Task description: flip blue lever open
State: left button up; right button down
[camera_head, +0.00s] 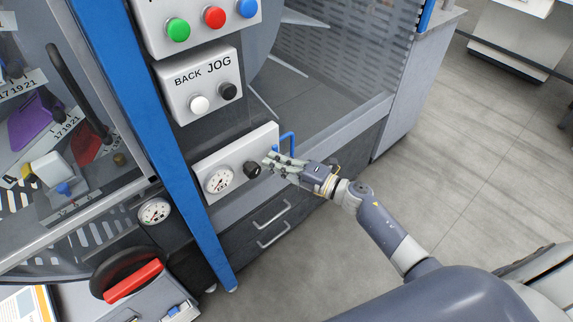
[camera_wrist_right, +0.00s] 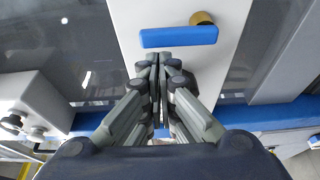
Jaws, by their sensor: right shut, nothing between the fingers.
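The blue lever (camera_head: 288,137) is at the right end of the light panel with a round gauge, on the machine's front. In the right wrist view the lever (camera_wrist_right: 180,37) is a blue bar lying crosswise on a pale panel, with a brass round piece (camera_wrist_right: 202,18) near its right end. My right gripper (camera_head: 268,163) is shut and empty, its fingertips close to the lever. In the right wrist view the shut fingertips (camera_wrist_right: 160,60) are just below the bar; whether they touch it I cannot tell. My left gripper is not in view.
A black knob (camera_head: 253,170) and a gauge (camera_head: 219,180) sit on the same panel, left of the gripper. Above is the BACK JOG box (camera_head: 199,84). A blue post (camera_head: 150,130) stands at left. Drawers with handles (camera_head: 272,213) are below. The floor at right is open.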

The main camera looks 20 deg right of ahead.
jog(key=shift+w+a, duration=0.1)
jog(key=shift+w, duration=0.05)
